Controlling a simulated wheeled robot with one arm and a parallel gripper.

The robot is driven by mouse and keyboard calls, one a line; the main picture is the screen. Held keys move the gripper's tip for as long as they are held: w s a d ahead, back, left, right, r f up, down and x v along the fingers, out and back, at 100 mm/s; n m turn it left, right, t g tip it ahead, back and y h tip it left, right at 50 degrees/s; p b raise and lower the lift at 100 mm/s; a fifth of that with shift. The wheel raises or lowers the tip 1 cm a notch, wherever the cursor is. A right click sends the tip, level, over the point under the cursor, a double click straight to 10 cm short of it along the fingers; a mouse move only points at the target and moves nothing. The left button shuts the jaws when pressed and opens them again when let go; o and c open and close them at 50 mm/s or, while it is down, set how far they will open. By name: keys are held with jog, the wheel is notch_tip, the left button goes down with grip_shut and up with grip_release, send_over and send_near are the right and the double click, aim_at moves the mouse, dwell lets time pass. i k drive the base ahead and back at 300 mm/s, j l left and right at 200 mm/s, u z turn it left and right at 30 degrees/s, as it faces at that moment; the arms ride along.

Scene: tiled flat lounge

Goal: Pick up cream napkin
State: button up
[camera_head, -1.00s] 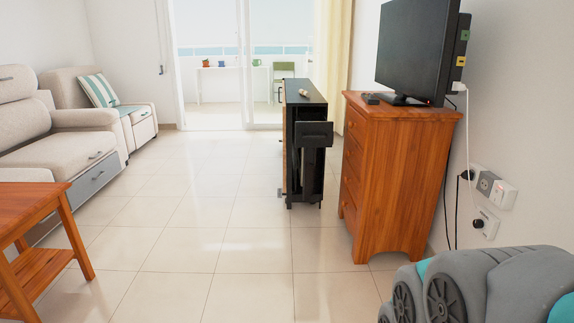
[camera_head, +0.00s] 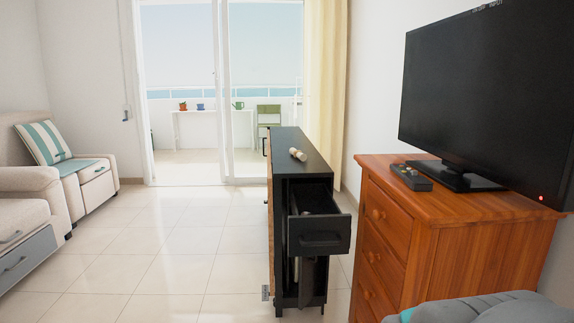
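A small cream roll (camera_head: 298,154) lies on top of the narrow black cabinet (camera_head: 284,141) in the head view. It may be the cream napkin, but it is too small to tell for sure. No other cream napkin is visible. The cabinet's upper drawer (camera_head: 319,241) is pulled open towards me, and its bottom is hidden from this angle. My gripper is not in view; only a grey rounded part of my own body shows at the bottom right.
A wooden chest of drawers (camera_head: 453,234) with a television (camera_head: 488,100) and a remote (camera_head: 411,177) stands at the right. A sofa (camera_head: 22,245) and an armchair (camera_head: 97,190) line the left. Tiled floor (camera_head: 165,260) left of the cabinet is clear.

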aim_at(297, 153)
jog(key=i+j, duration=0.15)
jog(key=i, duration=0.2)
jog(key=i+j, duration=0.15)
jog(key=i, duration=0.2)
jog(key=i+j, duration=1.1)
jog(key=i, duration=0.25)
jog(key=i+j, duration=0.55)
jog(key=i, duration=0.1)
